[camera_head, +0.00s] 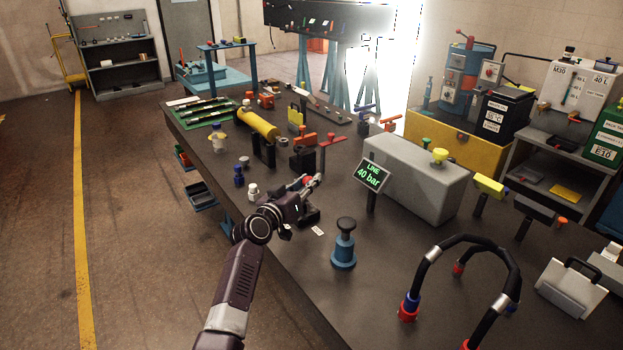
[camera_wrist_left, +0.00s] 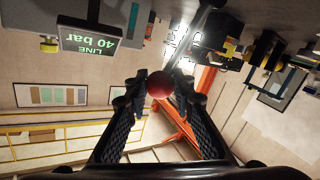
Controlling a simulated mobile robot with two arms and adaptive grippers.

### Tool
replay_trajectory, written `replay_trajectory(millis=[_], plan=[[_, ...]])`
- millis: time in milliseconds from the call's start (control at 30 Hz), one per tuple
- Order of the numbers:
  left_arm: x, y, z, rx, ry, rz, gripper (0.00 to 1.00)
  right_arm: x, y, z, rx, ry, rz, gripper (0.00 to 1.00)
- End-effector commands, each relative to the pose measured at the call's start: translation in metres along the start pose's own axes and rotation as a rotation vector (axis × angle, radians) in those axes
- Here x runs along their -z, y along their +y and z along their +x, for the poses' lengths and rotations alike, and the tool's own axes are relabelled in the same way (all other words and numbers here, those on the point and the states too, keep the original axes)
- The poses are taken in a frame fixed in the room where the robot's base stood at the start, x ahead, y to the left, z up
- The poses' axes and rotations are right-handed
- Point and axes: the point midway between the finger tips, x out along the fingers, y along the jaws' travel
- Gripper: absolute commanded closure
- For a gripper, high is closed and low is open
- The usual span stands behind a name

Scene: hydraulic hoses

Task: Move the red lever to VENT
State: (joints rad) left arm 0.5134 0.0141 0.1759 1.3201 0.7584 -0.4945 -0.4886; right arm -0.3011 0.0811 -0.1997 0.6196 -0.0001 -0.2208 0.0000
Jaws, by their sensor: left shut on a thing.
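The red ball knob of the lever (camera_wrist_left: 159,84) sits between the fingertips of my left gripper (camera_wrist_left: 158,92) in the left wrist view. A metal rod (camera_wrist_left: 190,40) runs away from the knob toward the top. In the head view my left gripper (camera_head: 310,184) is at the middle of the bench, with the red knob partly hidden by its fingers. It is shut on the knob. A dark block (camera_head: 308,217) shows just below the gripper. I cannot read a VENT mark in either view. My right gripper is not in view.
A sign reading LINE 40 bar (camera_head: 370,175) stands right of my left gripper, before a grey box (camera_head: 420,178). A blue post with a black knob (camera_head: 344,246) and a black hose (camera_head: 465,240) are nearer. Small bottles (camera_head: 239,176) stand to the left.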

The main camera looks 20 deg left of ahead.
Motion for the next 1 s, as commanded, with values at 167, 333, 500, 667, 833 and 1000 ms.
replay_trajectory(millis=[167, 333, 500, 667, 833, 1000], plan=[[0.017, -0.015, 0.009, 0.015, -0.085, -0.153, 1.0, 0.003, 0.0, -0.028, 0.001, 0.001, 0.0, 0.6], [0.017, -0.026, 0.015, 0.023, -0.139, -0.257, 1.0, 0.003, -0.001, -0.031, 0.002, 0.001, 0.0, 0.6], [0.016, -0.028, 0.016, 0.024, -0.148, -0.28, 1.0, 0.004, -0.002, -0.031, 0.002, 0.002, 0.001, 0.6], [0.016, -0.028, 0.016, 0.024, -0.147, -0.279, 1.0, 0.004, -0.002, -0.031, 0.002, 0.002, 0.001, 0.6], [0.016, -0.028, 0.016, 0.024, -0.146, -0.278, 0.63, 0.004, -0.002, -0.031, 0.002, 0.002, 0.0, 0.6], [0.016, -0.028, 0.016, 0.024, -0.146, -0.277, 0.59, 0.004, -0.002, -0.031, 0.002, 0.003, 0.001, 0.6]])
